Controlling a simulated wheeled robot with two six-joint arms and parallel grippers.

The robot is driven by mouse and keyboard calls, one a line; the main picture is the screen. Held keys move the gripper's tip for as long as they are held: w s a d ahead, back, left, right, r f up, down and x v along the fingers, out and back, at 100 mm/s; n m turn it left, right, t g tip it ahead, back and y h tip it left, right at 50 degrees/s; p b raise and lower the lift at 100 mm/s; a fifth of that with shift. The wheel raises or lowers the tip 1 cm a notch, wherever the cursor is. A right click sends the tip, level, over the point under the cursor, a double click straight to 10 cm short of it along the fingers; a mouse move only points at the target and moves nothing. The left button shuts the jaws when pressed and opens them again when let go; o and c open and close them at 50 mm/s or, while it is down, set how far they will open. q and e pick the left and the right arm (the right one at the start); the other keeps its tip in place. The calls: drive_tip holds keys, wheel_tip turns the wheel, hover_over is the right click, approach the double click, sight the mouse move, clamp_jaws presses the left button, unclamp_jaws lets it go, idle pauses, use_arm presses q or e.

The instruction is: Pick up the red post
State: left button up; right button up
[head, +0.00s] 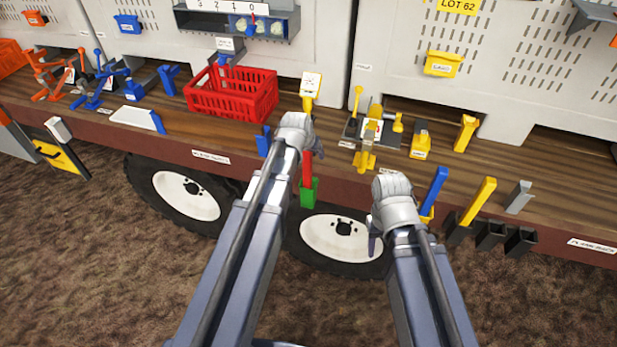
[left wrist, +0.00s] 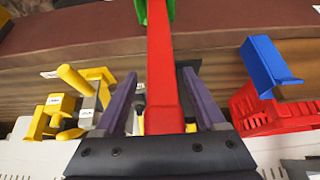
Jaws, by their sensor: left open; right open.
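The red post (head: 307,168) stands upright in a green holder (head: 309,193) on the front edge of the wagon bed. My left gripper (head: 314,145) is at the post's upper part, partly hidden by my own wrist. In the left wrist view, the red post (left wrist: 162,70) runs between the two open fingers of my left gripper (left wrist: 159,78), with gaps visible beside it. The green holder (left wrist: 158,9) shows at the top edge there. My right gripper (head: 374,240) hangs low in front of the wheel, away from the post; its fingers are small in view.
A red crate (head: 232,103) stands on the bed left of the post. Yellow fixtures (head: 366,160) stand to its right, with a blue post (head: 435,188) and a yellow post (head: 480,200) further right along the edge. Open ground lies in front of the wheels.

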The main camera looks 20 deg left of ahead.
use_arm(q)
drive_tip(key=shift+r, duration=0.1)
drive_tip(key=shift+c, duration=0.3)
clamp_jaws()
idle(0.9)
